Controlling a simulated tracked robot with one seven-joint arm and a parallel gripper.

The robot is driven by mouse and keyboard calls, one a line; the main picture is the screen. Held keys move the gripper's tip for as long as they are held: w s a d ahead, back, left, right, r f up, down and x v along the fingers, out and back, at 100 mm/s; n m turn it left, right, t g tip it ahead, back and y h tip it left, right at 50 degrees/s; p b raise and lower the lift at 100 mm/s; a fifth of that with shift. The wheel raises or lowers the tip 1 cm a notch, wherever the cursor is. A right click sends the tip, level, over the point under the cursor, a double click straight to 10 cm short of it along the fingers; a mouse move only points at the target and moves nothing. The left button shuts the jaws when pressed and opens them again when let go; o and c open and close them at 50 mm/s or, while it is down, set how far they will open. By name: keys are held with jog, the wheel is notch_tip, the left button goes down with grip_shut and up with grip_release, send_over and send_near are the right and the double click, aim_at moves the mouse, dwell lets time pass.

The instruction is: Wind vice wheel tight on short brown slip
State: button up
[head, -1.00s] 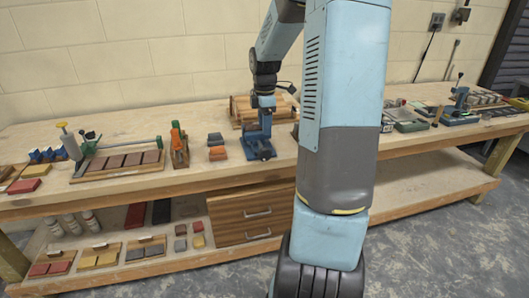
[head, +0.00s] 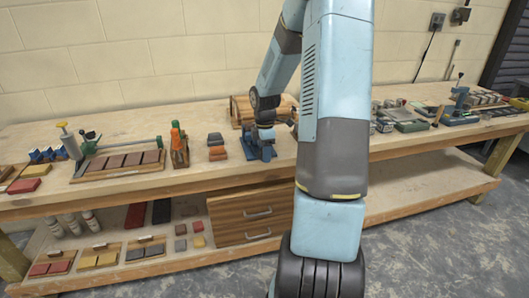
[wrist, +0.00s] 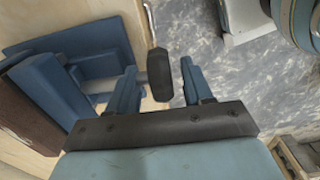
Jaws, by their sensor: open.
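The blue vice (head: 255,152) stands on the bench, partly hidden by my arm. In the wrist view its blue body (wrist: 50,88) fills the left side. A dark wheel (wrist: 160,73), seen nearly edge-on, sits between the two blue fingers of my gripper (wrist: 160,88). The gripper is open, with a visible gap on each side of the wheel. A dark brown piece (wrist: 18,110) shows at the left edge beside the vice body; I cannot tell whether it is the short brown slip or whether it is clamped.
Dark and orange slips (head: 216,146) lie left of the vice. An orange-and-green tool (head: 178,146) stands further left, near a board of brown tiles (head: 122,163). A wooden rack (head: 245,108) is behind the vice.

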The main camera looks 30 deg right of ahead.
jog(key=shift+c, duration=0.5)
grip_shut()
jog(key=shift+d+y, duration=0.2)
jog(key=shift+y, duration=0.3)
jog(key=shift+d+t+y, duration=0.2)
jog(key=shift+t+y, duration=0.4)
jog(key=shift+y, duration=0.7)
jog(key=y, duration=0.1)
jog(key=t+y, duration=0.1)
jog(key=y, duration=0.3)
jog(key=shift+s+d+f, duration=0.1)
jog(key=shift+d+f, duration=0.15)
jog(key=shift+d, duration=0.05)
jog(key=y, duration=0.1)
jog(key=t+y, duration=0.1)
jog(key=y, duration=0.2)
jog(key=shift+s+d+f+t, duration=0.1)
jog(key=shift+f+t, duration=0.2)
jog(key=shift+f+t+y, duration=0.15)
jog(key=shift+t+y, duration=0.05)
jog(key=shift+y, duration=0.7)
jog(key=shift+f+t+y, duration=0.1)
jog(key=shift+t+y, duration=0.1)
jog(key=shift+y, duration=0.7)
jog(key=shift+s, duration=0.1)
